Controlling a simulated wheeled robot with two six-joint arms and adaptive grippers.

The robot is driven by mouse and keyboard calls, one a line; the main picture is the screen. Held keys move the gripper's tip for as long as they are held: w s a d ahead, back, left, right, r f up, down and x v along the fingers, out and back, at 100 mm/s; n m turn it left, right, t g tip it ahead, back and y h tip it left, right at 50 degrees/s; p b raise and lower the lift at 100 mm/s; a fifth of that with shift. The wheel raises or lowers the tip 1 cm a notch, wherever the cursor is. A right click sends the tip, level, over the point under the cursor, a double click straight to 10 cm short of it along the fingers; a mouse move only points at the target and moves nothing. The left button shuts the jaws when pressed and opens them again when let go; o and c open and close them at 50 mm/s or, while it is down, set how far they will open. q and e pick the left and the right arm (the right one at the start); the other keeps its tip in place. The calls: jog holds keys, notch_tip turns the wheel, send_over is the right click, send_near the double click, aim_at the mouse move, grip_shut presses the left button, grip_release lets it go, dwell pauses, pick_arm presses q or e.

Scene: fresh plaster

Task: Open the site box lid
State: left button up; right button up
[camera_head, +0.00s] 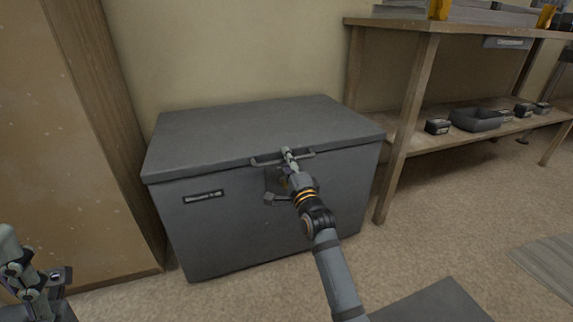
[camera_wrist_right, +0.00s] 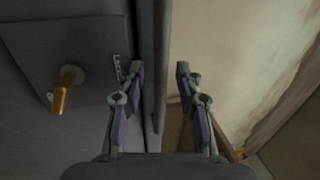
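The grey site box (camera_head: 265,215) stands against the wall, and its lid (camera_head: 255,130) lies flat and shut. A bar handle (camera_head: 265,162) runs along the lid's front edge; it also shows as an upright strip in the right wrist view (camera_wrist_right: 160,60). My right gripper (camera_head: 287,155) is at the middle of this handle. In the right wrist view its two fingers (camera_wrist_right: 160,75) stand apart, with the bar between them and no clear grip on it. A latch plate with a brass-coloured knob (camera_wrist_right: 66,90) is beside it. My left gripper (camera_head: 60,278) is low at the left, its fingers too small to judge.
A wooden workbench (camera_head: 410,100) stands right of the box, with a dark tray (camera_head: 475,119) and several small dark boxes on its lower shelf. A tall wooden panel (camera_head: 70,140) stands at the left. The floor (camera_head: 450,230) at the right is mostly clear.

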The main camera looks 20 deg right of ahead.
jog(key=shift+c, duration=0.4)
grip_shut()
jog(key=shift+r, duration=0.1)
